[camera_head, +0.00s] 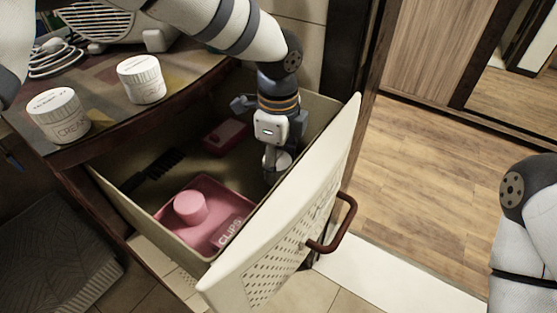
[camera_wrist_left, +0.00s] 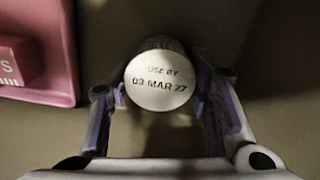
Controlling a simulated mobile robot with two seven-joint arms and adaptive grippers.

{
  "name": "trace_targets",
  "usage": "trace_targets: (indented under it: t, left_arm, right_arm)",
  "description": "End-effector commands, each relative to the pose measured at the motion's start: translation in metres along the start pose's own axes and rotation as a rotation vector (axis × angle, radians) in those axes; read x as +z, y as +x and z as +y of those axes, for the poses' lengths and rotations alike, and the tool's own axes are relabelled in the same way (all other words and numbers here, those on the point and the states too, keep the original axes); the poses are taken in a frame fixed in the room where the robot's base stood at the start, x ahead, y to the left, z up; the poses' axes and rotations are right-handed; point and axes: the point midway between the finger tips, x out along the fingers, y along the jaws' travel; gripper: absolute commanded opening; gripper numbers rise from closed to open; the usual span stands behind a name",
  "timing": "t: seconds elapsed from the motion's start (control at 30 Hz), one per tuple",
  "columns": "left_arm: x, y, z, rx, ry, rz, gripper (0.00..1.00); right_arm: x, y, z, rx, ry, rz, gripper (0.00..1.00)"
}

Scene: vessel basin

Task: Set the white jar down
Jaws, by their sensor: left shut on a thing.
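The white jar (camera_wrist_left: 160,80) shows its round end, marked "USE BY 03 MAR 27", between the two fingers of my left gripper (camera_wrist_left: 158,112) in the left wrist view. The gripper is shut on it. In the head view my left gripper (camera_head: 278,160) points down inside the open drawer (camera_head: 118,196), near its right side. There the jar is mostly hidden by the gripper and the shadow. I cannot tell whether the jar touches the drawer floor. My right gripper is not in view.
Two other white jars (camera_head: 57,115) (camera_head: 141,79) stand on the tabletop (camera_head: 110,118). In the drawer lie a pink clips tray (camera_head: 218,197), a dark brush (camera_head: 155,169) and a red box (camera_head: 225,134). The white drawer front (camera_head: 300,215) rises close to my gripper.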

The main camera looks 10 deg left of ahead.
Motion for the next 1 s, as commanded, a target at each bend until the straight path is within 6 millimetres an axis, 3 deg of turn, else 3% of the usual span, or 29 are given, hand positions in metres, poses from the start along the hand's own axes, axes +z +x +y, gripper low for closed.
trace_targets:
  t: [0.33, 0.37, 0.43, 0.77, 0.87, 1.0]
  left_arm:
    - [0.0, 0.004, 0.0, -0.003, 0.0, 0.0, 0.12]
    - [0.0, 0.003, 0.0, -0.004, -0.001, 0.0, 0.52]
    - [0.0, 0.003, 0.0, -0.004, 0.0, 0.0, 0.66]
    - [0.0, -0.001, -0.001, -0.005, -0.001, 0.0, 0.66]
    - [0.0, -0.019, -0.002, -0.009, 0.0, 0.0, 0.66]
    - [0.001, -0.06, -0.002, -0.011, -0.002, 0.0, 0.66]
  right_arm:
    - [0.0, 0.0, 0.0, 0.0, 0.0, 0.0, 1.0]
    - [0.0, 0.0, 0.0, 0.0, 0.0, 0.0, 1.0]
    - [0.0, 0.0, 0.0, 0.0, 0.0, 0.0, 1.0]
    - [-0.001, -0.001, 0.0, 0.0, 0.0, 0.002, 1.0]
    - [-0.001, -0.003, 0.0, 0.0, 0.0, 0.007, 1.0]
    - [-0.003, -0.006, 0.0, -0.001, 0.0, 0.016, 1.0]
